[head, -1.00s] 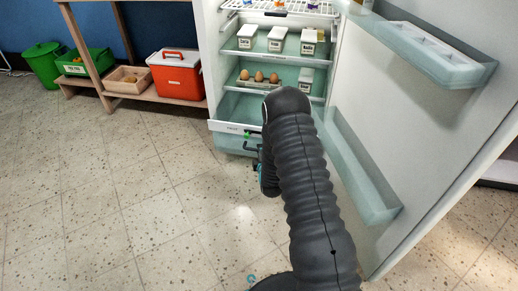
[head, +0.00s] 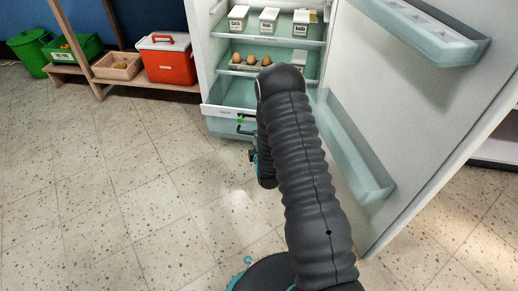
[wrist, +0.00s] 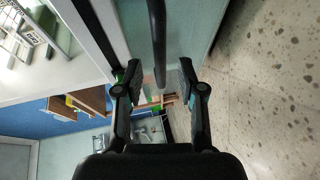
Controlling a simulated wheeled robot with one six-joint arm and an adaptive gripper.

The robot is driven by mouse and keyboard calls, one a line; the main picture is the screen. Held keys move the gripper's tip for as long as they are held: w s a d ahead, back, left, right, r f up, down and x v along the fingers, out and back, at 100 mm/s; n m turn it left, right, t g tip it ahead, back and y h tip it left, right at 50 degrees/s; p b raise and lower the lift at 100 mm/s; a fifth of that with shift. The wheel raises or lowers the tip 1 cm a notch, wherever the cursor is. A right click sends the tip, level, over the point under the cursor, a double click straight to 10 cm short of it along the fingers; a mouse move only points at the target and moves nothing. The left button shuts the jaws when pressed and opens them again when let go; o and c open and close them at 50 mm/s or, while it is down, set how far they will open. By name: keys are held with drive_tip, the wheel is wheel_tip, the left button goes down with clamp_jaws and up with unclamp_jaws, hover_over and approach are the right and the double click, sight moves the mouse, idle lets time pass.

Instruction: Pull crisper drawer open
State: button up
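The crisper drawer (head: 221,127) is at the bottom of the open fridge in the head view, with a pale front and a white top strip. I cannot tell whether it stands out from the fridge. Its dark bar handle (head: 240,131) shows at the front; in the wrist view the handle (wrist: 157,35) runs down from the top edge. My gripper (wrist: 157,77) is open, with a finger on each side of the bar's lower end and a gap on both sides. In the head view my arm hides most of the gripper (head: 252,157).
The fridge door (head: 425,120) stands wide open on the right, with a low door bin (head: 365,170). Shelves above hold eggs (head: 251,60) and white containers (head: 268,20). A red cooler (head: 168,62) sits on a low rack at left. The tiled floor in front is clear.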

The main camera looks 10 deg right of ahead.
drive_tip(key=s+r, duration=0.1)
drive_tip(key=s, duration=0.6)
drive_tip(key=shift+s+a+r, duration=0.15)
drive_tip(key=shift+s+r, duration=0.1)
drive_tip(key=s+f+m+g, duration=0.6)
drive_tip(key=s+f+g, duration=0.1)
drive_tip(key=f, duration=0.4)
drive_tip(key=s+r+m+g, duration=0.2)
drive_tip(key=s+m+g, duration=0.1)
drive_tip(key=s+g, duration=0.1)
drive_tip(key=s+r+m+p, duration=0.2)
drive_tip(key=s+r, duration=0.5)
drive_tip(key=r, duration=1)
drive_tip(key=s+a+r+m+p, duration=0.1)
drive_tip(key=s+r+m+p, duration=0.2)
drive_tip(key=r, duration=1.5)
drive_tip(key=s+r+m+p, duration=0.2)
drive_tip(key=s+r+p, duration=0.3)
drive_tip(key=s+r, duration=0.7)
wheel_tip(320, 180, up, 6)
drive_tip(key=shift+a+r+m+t+y, duration=0.1)
drive_tip(key=shift+a+m+t+y, duration=0.2)
drive_tip(key=shift+a+m+t, duration=0.1)
